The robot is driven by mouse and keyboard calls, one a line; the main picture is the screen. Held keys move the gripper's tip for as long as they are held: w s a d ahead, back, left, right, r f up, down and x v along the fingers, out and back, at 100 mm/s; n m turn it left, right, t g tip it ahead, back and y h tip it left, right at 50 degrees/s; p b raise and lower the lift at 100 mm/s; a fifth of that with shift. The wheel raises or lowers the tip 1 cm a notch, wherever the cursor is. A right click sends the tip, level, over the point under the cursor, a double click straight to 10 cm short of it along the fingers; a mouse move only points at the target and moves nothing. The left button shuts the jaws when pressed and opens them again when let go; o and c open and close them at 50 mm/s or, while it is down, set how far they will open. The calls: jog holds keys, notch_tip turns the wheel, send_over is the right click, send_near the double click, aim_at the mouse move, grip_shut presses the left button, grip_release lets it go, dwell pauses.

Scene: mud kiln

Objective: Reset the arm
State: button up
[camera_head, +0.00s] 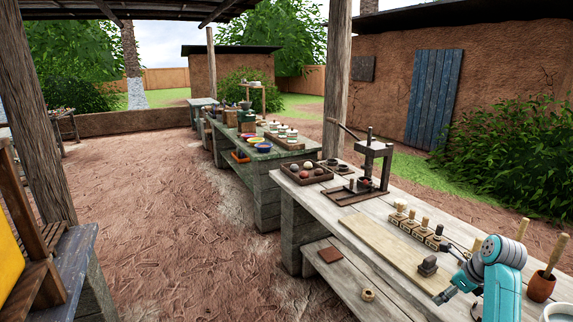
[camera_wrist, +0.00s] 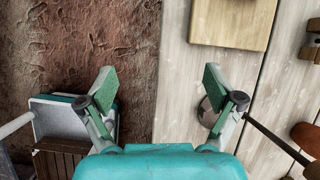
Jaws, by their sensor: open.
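My teal arm stands at the lower right of the head view, with my gripper (camera_head: 443,297) low over the front edge of the near wooden table (camera_head: 345,215). In the wrist view my gripper (camera_wrist: 159,86) is open, its two green-padded fingers wide apart with nothing between them. The left finger is over the earth floor (camera_wrist: 90,40) and the right one over the pale tabletop planks (camera_wrist: 185,60). A dark round thing (camera_wrist: 206,112) is partly hidden behind the right finger.
A brown pot with a stick (camera_head: 541,286) is right of my arm. A press (camera_head: 370,165) stands farther back. Open floor lies left.

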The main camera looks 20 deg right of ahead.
jog(key=a+f+n+t+h, duration=0.15)
jog(key=a+f+n, duration=0.55)
jog(key=a+f, duration=1)
jog(key=s+a+f+n+t, duration=0.1)
jog(key=s+a+f+n, duration=0.3)
jog(key=a, duration=0.3)
jog(key=s+a+f+n+t, duration=0.1)
jog(key=s+a+f+n, duration=0.15)
jog(key=s+a, duration=0.45)
jog(key=s+a+r+n+t, duration=0.2)
jog(key=s+a+r+n, duration=0.1)
jog(key=s+a+n, duration=0.3)
jog(key=s+a+r+n+t, duration=0.1)
jog(key=s+a+r+n, duration=0.25)
jog(key=s+a, duration=0.35)
jog(key=s+a+r+n+t+y, duration=0.1)
jog(key=s+a+r+n+t, duration=0.2)
jog(key=s+r+n, duration=0.7)
jog(key=s+r, duration=0.3)
jog(key=r, duration=0.1)
jog(key=shift+s+a+r+n, duration=0.15)
jog(key=shift+s+a+n, duration=0.05)
jog(key=shift+a+n, duration=0.1)
